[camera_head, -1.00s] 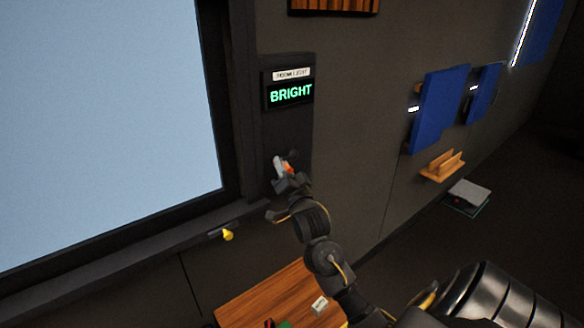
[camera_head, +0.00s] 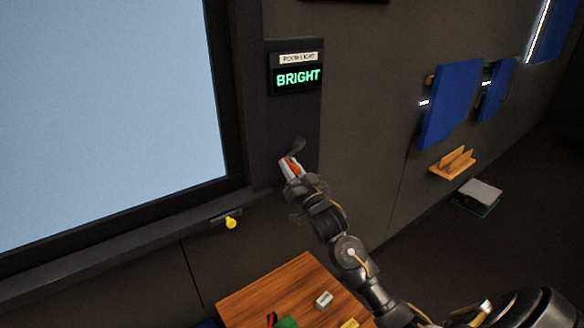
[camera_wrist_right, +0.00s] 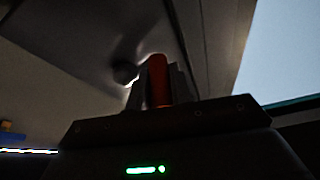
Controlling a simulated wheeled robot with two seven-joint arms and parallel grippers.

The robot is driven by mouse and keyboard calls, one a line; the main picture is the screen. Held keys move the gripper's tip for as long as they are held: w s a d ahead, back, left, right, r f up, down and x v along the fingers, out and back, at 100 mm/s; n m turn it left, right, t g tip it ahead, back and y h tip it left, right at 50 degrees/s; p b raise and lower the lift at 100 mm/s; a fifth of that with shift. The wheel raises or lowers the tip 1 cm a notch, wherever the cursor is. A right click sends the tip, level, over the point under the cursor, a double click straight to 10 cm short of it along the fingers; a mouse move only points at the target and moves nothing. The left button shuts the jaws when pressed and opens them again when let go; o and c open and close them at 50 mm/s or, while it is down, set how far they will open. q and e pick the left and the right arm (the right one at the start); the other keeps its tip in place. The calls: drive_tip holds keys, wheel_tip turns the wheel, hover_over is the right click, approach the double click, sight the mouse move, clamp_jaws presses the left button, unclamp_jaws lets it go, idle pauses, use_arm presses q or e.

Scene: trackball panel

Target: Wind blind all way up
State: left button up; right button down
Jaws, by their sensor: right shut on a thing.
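A crank on the dark wall panel has a dark arm (camera_head: 298,147) and a red handle (camera_head: 293,167). My right gripper (camera_head: 290,165) is shut on the red handle, which sits below and slightly left of the upper end of the crank arm. In the right wrist view the red handle (camera_wrist_right: 158,80) stands between the two fingers. The panel's display (camera_head: 298,77) reads "BRIGHT" in green. The window pane (camera_head: 100,110) left of the panel is light blue, with no blind over the part in view. My left gripper is not in view.
A yellow knob (camera_head: 231,223) sticks out below the window sill. A wooden table (camera_head: 265,290) with small items stands below. Blue panels (camera_head: 450,105) and a wooden wall holder (camera_head: 452,163) are to the right. A grey-topped stack (camera_head: 479,193) lies on the floor.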

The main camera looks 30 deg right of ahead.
idle(0.4)
drive_tip(key=c, duration=1.3)
unclamp_jaws()
drive_tip(key=shift+o, duration=0.2)
drive_tip(key=shift+f, duration=0.1)
drive_tip(key=shift+s+f, duration=0.2)
drive_tip(key=shift+s, duration=0.15)
drive_tip(key=b+v, duration=0.2)
drive_tip(key=v, duration=0.8)
drive_tip(key=shift+b, duration=0.35)
drive_tip(key=shift+d, duration=0.1)
